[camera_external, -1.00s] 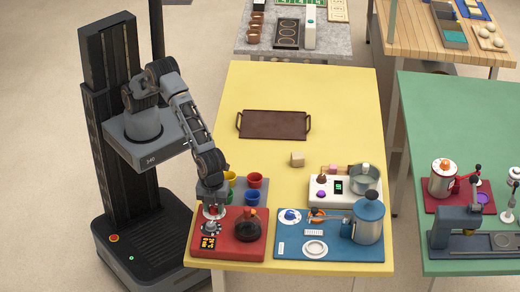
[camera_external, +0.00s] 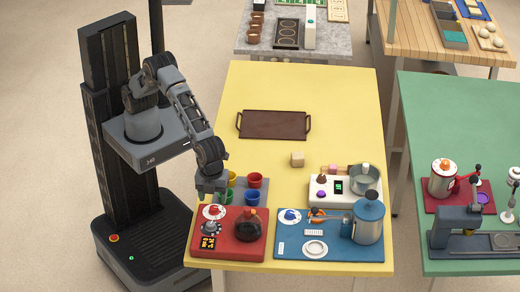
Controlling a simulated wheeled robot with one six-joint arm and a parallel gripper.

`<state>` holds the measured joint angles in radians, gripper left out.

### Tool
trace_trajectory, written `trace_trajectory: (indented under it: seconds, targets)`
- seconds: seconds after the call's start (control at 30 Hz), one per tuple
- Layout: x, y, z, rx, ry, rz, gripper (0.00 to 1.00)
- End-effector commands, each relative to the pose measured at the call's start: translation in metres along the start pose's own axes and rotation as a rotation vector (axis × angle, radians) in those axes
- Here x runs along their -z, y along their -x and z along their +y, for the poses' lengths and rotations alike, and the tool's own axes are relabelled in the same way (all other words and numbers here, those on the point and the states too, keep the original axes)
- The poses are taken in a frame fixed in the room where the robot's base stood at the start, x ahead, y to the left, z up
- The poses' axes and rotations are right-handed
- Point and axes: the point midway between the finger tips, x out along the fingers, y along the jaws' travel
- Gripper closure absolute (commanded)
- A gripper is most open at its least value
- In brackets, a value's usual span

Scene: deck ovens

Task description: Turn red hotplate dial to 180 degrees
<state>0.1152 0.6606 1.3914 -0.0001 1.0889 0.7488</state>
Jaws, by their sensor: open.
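The red hotplate (camera_external: 232,252) lies at the front left corner of the yellow table. On its left side are a round white dial (camera_external: 214,211) with a small reddish knob, a grey knob (camera_external: 209,228) just in front of it, and a dark display (camera_external: 208,243) with orange digits too small to read. A dark round flask (camera_external: 248,229) stands on its right side. My gripper (camera_external: 209,193) is open and empty, pointing down just above and behind the white dial, apart from it. The dial's exact angle cannot be read.
A grey rack with coloured cups (camera_external: 254,181) stands close behind the hotplate, right of my gripper. A blue station (camera_external: 345,254) with a grey-blue pot (camera_external: 368,222) adjoins on the right. A brown tray (camera_external: 273,125) lies farther back, with clear table around it.

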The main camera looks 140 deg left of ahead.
Motion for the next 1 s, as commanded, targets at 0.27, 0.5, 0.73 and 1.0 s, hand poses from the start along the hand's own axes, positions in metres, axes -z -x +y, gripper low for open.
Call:
trace_trajectory:
  seconds: [0.27, 0.5, 0.73, 1.0]
  targets:
    - [0.001, 0.057, 0.000, 0.003, 0.000, 0.003, 0.39]
    - [0.000, 0.086, 0.000, 0.001, 0.000, 0.001, 0.39]
    - [0.000, 0.094, 0.000, 0.000, 0.000, 0.000, 0.39]
    - [0.000, 0.094, 0.000, 0.000, 0.000, 0.000, 0.39]
